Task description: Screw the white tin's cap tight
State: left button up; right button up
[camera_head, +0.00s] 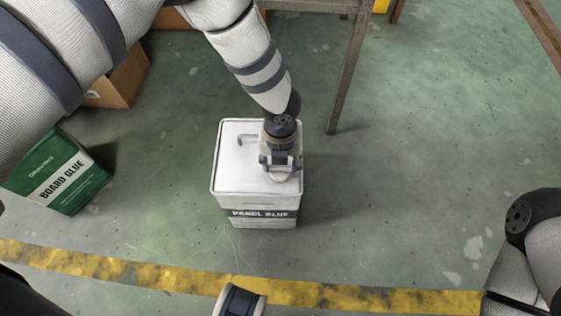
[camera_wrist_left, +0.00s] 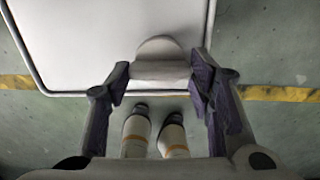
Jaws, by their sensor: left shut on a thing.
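The white tin (camera_head: 236,178) stands upright on the floor in the middle of the head view, with a dark band reading "PANEL GLUE" on its front. A thin bent handle shows on its lid. My left gripper (camera_head: 281,168) is over the right part of the lid, pointing down. In the left wrist view its two fingers (camera_wrist_left: 160,75) are on either side of the pale rounded cap (camera_wrist_left: 160,58), shut on it. I cannot see the cap's thread. My right gripper is not in view.
A metal-legged stand (camera_head: 347,70) is at the back. A worn yellow line (camera_head: 150,275) crosses the floor in front. The floor right of the white tin is clear.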

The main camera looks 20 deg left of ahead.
pick_arm(q)
jog(key=o, duration=1.2)
jog(key=shift+c, duration=0.2)
notch_tip(320, 180, up, 12)
